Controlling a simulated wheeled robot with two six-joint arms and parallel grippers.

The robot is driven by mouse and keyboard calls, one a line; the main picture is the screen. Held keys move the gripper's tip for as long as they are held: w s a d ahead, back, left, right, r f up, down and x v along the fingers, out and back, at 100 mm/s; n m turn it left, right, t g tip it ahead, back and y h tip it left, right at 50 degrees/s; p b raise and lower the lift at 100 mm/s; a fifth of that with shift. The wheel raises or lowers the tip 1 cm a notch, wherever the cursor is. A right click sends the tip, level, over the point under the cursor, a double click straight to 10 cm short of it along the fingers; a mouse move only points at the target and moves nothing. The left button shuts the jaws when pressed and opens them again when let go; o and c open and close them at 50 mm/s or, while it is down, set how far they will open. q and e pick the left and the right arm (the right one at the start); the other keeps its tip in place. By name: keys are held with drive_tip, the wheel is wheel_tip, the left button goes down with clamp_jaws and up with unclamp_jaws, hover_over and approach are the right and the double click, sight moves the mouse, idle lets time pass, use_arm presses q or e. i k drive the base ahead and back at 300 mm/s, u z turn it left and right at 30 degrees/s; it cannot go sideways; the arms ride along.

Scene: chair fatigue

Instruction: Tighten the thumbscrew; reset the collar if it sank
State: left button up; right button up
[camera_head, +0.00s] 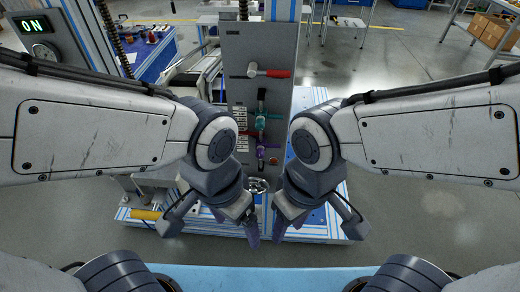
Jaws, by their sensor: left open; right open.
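A grey upright panel (267,55) stands in the middle, with a red-handled lever (278,73) near its top. Below are a green and teal cross-shaped fitting (260,116), a purple fitting (262,140) and a small dark red knob (273,161). A silver ring-like part (257,185) shows low between my grippers. I cannot tell which of these is the thumbscrew or the collar. My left gripper (236,223) and my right gripper (290,225) are open, purple-tipped, pointing down in front of the panel's foot. I see nothing held in either. My wrists partly hide the panel's lower part.
A lit green "ON" display (37,25) is at the upper left. A blue-framed base (325,222) lies under the panel. A blue bench (150,62) stands behind left, and a shelf with cardboard boxes (490,31) at upper right. Open floor (430,235) lies right.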

sight(260, 152)
drive_tip(key=z, duration=0.5)
drive_tip(key=k, duration=1)
drive_tip(key=u, duration=0.35)
